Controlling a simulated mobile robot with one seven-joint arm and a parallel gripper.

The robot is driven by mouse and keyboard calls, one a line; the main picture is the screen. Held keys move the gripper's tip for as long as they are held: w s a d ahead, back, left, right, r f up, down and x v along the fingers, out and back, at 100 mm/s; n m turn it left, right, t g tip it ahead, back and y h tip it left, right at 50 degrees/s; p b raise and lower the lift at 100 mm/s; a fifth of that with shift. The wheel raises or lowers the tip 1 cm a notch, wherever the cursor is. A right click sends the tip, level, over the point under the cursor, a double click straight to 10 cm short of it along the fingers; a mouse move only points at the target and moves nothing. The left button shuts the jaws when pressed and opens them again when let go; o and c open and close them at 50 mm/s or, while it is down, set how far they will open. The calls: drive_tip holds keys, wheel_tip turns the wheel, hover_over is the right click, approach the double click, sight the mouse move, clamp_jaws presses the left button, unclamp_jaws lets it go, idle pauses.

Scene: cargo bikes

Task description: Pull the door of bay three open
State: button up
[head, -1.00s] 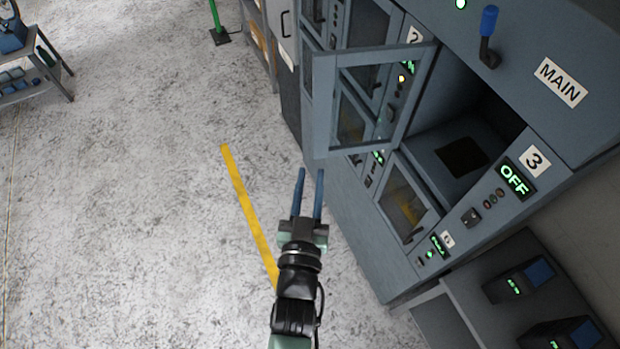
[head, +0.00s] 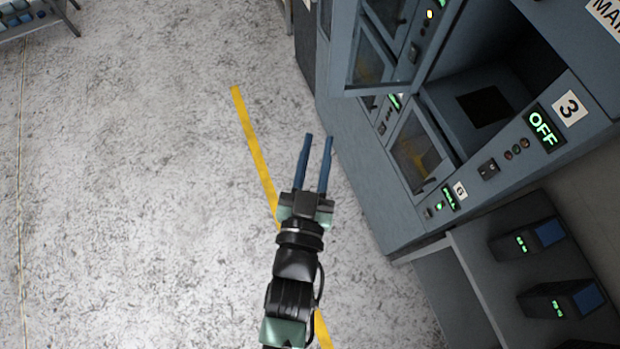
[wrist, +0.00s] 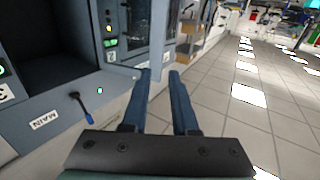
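Bay three's door (head: 375,90), a blue-grey frame with a window, stands swung out from the cabinet, partly cut off by the head view's top edge. The open bay three (head: 455,75) is a dark compartment with a black square on its floor. Its number 3 label (head: 570,108) and a green OFF display (head: 541,128) are beside it. My gripper (head: 316,136) has two long blue fingers held apart with nothing between them. It is left of and below the door in the head view, apart from it. The fingers also show in the wrist view (wrist: 160,75).
A closed bay labelled 6 (head: 460,190) lies below bay three. Dark devices (head: 527,242) sit on a shelf at the lower right. A MAIN lever with a blue handle (wrist: 76,98) projects from the cabinet. The floor left of my arm is clear, with a yellow line (head: 254,145).

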drive_tip(key=s+b, duration=0.2)
drive_tip(key=s, duration=0.4)
drive_tip(key=shift+s+a, duration=0.35)
drive_tip(key=shift+a, duration=0.1)
